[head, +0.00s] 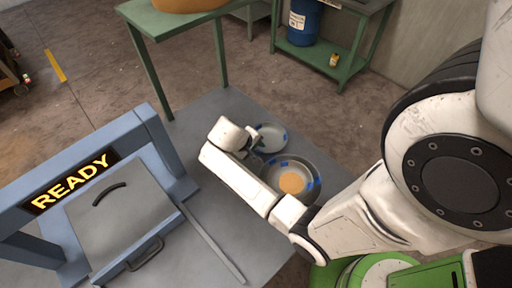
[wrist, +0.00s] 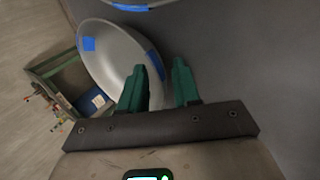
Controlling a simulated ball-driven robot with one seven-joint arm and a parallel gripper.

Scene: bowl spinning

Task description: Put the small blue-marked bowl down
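The small blue-marked bowl (head: 272,136) is pale grey and empty, at the far edge of the grey table. In the wrist view the bowl (wrist: 112,62) fills the upper left, its inside facing the camera. My gripper (head: 257,150) is at the bowl's near side, partly hidden by my arm in the head view. In the wrist view my gripper (wrist: 160,75) has its two green fingers apart, one over the bowl's inside and one outside the rim. A gap shows between them, and the rim passes there. Whether the bowl's base touches the table is hidden.
A larger blue-marked bowl (head: 311,193) with tan contents stands just nearer. A blue frame with a READY sign (head: 75,183) and a grey lidded panel (head: 125,222) are on the left. Green tables (head: 180,25) stand beyond.

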